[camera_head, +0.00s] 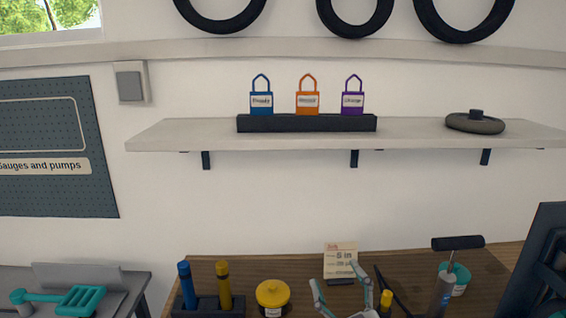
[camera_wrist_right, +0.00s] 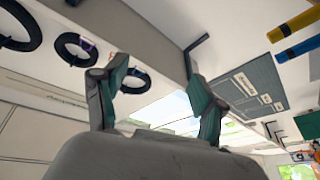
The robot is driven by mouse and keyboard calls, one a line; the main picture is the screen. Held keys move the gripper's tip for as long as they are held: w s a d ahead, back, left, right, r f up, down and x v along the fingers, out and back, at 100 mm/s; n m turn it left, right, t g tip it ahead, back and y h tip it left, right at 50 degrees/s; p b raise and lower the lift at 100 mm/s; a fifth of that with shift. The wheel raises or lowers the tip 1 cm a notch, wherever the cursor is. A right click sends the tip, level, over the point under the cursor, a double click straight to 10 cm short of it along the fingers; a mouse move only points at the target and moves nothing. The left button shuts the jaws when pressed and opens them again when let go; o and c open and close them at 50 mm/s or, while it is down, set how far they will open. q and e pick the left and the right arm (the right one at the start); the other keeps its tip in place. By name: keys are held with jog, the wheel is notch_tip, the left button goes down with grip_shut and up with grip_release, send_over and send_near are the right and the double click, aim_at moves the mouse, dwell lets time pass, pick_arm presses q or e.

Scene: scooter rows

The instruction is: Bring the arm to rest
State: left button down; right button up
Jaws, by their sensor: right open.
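My right gripper (camera_head: 336,275) shows at the bottom of the head view, in front of the wooden bench (camera_head: 490,300). Its two fingers are spread apart with nothing between them. In the right wrist view the same gripper (camera_wrist_right: 155,75) is open and empty, with its teal-lined fingers apart. That view looks up at the wall and the underside of a shelf. My left gripper does not show in either view.
Near the right gripper are a yellow-lidded jar (camera_head: 272,294), a paper card (camera_head: 341,260), and a black-handled pump (camera_head: 445,285). A dark rack (camera_head: 207,306) holds a blue and a yellow tube. The wall shelf (camera_head: 420,130) carries three padlocks and a round disc.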

jog(key=s+d+f+m+g+h, duration=0.3)
jog(key=d+f+g, duration=0.1)
jog(key=f, duration=0.4)
jog(key=s+d+f+m+g+h, duration=0.3)
jog(key=s+d+f, duration=0.15)
jog(key=f, duration=0.45)
jog(key=s+f+g, duration=0.2)
jog(key=s, duration=0.1)
jog(key=s+d+f+g, duration=0.1)
jog(key=s+f, duration=0.1)
jog(key=f, duration=0.1)
jog(key=s+d+f+g, duration=0.1)
jog(key=s+f+g, duration=0.1)
jog(key=s, duration=0.1)
jog(key=shift+s+f+m+g, duration=0.3)
jog(key=shift+f+m, duration=0.1)
jog(key=s+f+g, duration=0.4)
jog(key=s+f, duration=0.1)
jog(key=s, duration=0.5)
notch_tip(320, 180, down, 28)
jog(key=s+r+g+b, duration=0.1)
jog(key=s+g, duration=0.1)
jog(key=s+d+f, duration=0.3)
jog(key=s+f, duration=1.2)
jog(key=f, duration=0.1)
jog(key=shift+s+g+b, duration=0.2)
jog(key=shift+g+b, duration=0.2)
jog(key=shift+b, duration=0.05)
jog(key=shift+d, duration=0.1)
